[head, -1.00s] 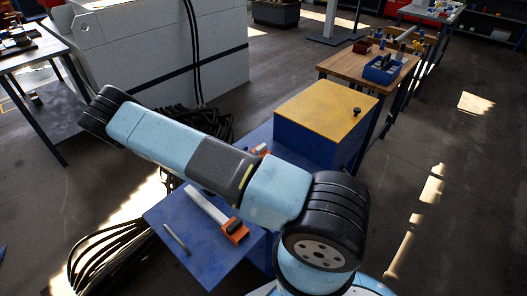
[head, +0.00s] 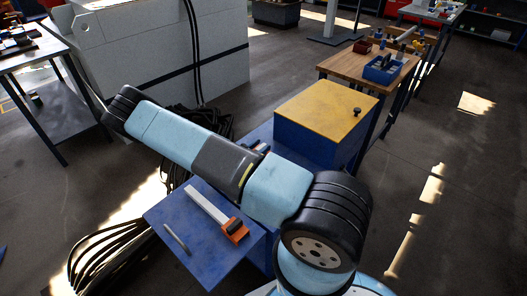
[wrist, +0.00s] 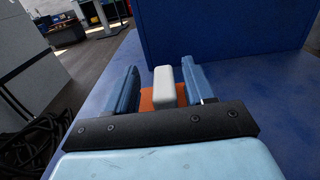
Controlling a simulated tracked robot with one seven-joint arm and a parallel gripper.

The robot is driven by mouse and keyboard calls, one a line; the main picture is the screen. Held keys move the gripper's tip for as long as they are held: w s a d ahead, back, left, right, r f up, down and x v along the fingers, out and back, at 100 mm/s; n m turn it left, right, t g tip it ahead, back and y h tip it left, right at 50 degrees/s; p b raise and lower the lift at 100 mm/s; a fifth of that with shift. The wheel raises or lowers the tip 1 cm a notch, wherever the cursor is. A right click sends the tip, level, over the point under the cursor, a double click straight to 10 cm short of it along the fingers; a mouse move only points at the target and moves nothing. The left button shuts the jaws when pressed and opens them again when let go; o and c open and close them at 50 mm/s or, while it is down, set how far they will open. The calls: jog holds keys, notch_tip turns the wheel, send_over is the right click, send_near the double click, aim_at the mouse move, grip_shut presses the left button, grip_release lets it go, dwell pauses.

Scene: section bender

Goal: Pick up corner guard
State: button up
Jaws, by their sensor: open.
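In the wrist view, my gripper (wrist: 161,76) is open, its two blue fingers apart. Between them is a pale grey block (wrist: 164,86) with an orange part (wrist: 150,101) beneath or behind it, over the blue surface. This looks like the corner guard, but I cannot be sure of its shape; my gripper hides part of it. I cannot tell whether the fingers touch it. In the head view my own arm hides most of this spot.
A blue box with a yellow top (head: 325,105) stands close ahead. A clamp with an orange end (head: 233,231) and a small grey bar (head: 175,239) lie on the blue table (head: 205,262). Black cables (head: 100,255) lie at left. A grey machine (head: 160,50) stands behind.

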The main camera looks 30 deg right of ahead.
grip_shut()
dwell(0.3)
